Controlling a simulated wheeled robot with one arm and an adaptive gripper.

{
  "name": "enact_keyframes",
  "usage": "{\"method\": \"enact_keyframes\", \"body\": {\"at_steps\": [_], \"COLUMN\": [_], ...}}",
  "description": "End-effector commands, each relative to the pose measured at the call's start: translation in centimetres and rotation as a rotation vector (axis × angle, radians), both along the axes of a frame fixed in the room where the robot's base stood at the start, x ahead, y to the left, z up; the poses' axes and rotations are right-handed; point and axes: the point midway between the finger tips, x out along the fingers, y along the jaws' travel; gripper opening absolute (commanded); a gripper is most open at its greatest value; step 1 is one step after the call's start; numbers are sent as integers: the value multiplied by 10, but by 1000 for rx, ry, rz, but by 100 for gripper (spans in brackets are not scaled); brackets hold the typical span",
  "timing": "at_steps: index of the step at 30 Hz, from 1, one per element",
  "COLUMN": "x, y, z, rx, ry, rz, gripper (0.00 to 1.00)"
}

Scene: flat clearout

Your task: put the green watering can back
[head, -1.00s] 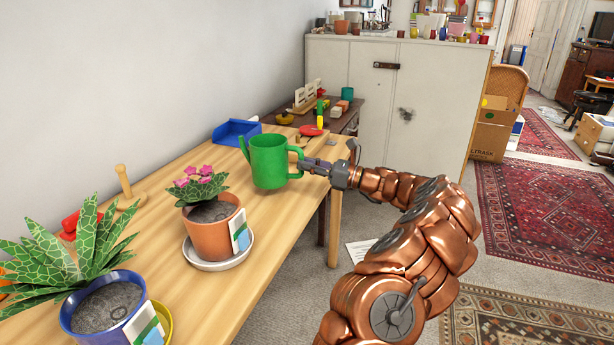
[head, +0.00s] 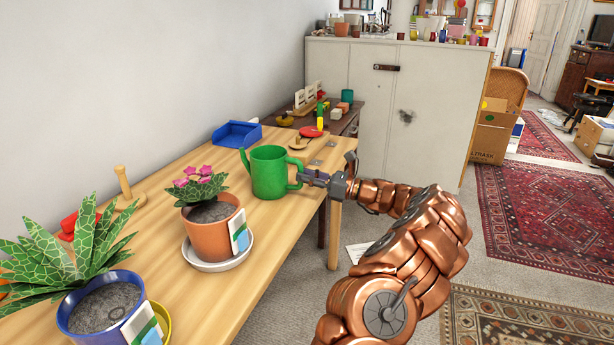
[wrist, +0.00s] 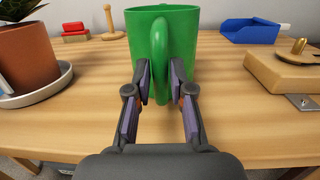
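The green watering can (head: 268,172) is upright at the wooden table's right part, behind the flowering pot; its base looks on or very close to the tabletop. In the wrist view the can (wrist: 188,45) fills the upper middle, with its handle toward me. My gripper (head: 304,178) is at the can's right side. In the wrist view my gripper's fingers (wrist: 160,85) are closed in on both sides of the handle. The can's spout points left in the head view and is hidden in the wrist view.
A pink-flowered pot (head: 212,230) on a white saucer and a blue-potted plant (head: 100,305) stand nearer. A blue tray (head: 237,134) lies behind the can; a wooden block with a brass knob (wrist: 285,75) is at its right. Bare tabletop surrounds the can's front.

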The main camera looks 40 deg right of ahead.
Motion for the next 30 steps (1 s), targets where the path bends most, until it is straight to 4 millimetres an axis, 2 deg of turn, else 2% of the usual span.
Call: {"method": "enact_keyframes", "body": {"at_steps": [1,5,16,20,30], "x": [0,0,-1,-14,-68], "y": [0,0,-2,-11,-47], "z": [0,0,3,1,-7], "rx": [0,0,0,1,-2], "ry": [0,0,0,-1,2], "rz": [0,-1,-2,-3,-6], "gripper": [30,41,41,41,41]}}
